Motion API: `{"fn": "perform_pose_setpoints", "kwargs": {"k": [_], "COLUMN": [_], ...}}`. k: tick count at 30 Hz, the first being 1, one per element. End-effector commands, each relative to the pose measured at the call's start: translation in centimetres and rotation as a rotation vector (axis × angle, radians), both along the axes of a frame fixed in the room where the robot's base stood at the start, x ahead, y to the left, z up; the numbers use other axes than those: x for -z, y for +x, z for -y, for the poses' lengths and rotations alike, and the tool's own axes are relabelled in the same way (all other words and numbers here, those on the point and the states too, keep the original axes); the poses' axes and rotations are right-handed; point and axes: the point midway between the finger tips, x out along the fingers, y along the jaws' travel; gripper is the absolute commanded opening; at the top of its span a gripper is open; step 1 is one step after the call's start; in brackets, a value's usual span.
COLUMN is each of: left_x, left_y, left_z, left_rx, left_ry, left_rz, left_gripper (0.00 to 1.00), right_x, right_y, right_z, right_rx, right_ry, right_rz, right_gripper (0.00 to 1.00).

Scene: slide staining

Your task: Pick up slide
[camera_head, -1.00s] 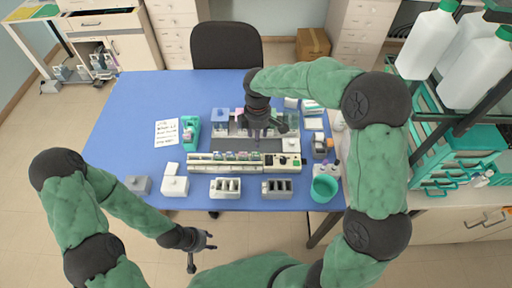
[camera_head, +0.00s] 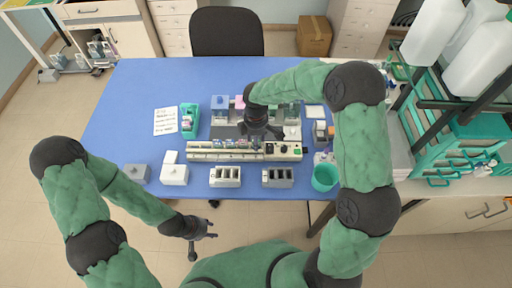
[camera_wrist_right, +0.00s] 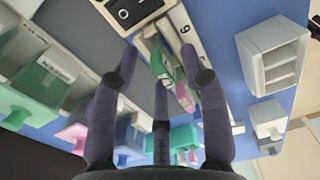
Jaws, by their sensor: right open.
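The slides are small in the head view, set along the long cream staining strip (camera_head: 200,155) in the middle of the blue table. In the right wrist view, pieces with green and pink ends, probably slides (camera_wrist_right: 183,97), sit in the strip between and below my fingers. My right gripper (camera_head: 262,136) is over the table just behind the strip, open; its spread fingers (camera_wrist_right: 160,62) hold nothing that I can see. Contact with a slide cannot be told. My left gripper (camera_head: 208,236) is open and empty in front of the table, off its edge.
White slotted racks (camera_head: 225,177) and (camera_head: 277,178) stand in front of the strip. A green cup (camera_head: 324,178) is at the front right. Staining jars (camera_head: 220,103) line up behind, and a teal holder (camera_head: 189,121) stands left beside a paper note (camera_head: 166,121). The table's left side is clear.

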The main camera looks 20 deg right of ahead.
Motion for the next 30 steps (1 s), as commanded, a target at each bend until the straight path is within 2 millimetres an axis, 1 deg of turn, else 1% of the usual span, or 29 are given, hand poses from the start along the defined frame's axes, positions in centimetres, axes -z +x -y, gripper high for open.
{"fn": "perform_pose_setpoints", "kwargs": {"k": [2,8,9,11,12,13,24,26,29,30], "left_x": [0.1,0.1,0.1,0.1,0.1,0.1,0.0,-0.1,-0.3,-0.4], "left_y": [0.0,0.0,0.0,0.0,0.0,0.0,0.0,0.0,0.0,0.0], "left_z": [0.0,0.0,0.0,0.0,0.0,0.0,0.0,0.0,0.0,0.0], "left_rx": [0.0,0.0,0.0,0.0,0.0,0.0,0.0,0.0,0.0,0.0], "left_ry": [0.0,0.0,0.0,0.0,0.0,0.0,0.0,0.0,0.0,0.0], "left_rz": [0.0,0.0,0.0,0.0,0.0,0.0,0.0,0.0,0.0,0.0], "left_gripper": [0.4,0.4,0.4,0.4,0.4,0.4,0.4,0.4,0.4,0.4], "right_x": [0.5,0.5,0.5,0.5,0.5,0.5,0.3,-0.2,-1.5,-2.2], "right_y": [0.0,0.0,0.0,0.0,0.0,0.0,0.1,0.1,0.2,0.2], "right_z": [0.0,0.0,0.0,0.0,0.0,0.0,0.0,0.0,0.0,0.0], "right_rx": [0.001,0.0,0.0,0.0,0.0,0.0,0.0,0.0,0.0,0.0], "right_ry": [0.0,0.0,0.0,0.0,0.001,0.0,0.0,0.0,0.0,0.001], "right_rz": [0.0,0.002,0.002,0.002,0.001,0.002,0.002,0.004,0.006,0.005], "right_gripper": [0.45,0.45,0.34,0.17,0.06,0.0,0.0,0.0,0.0,0.0]}}
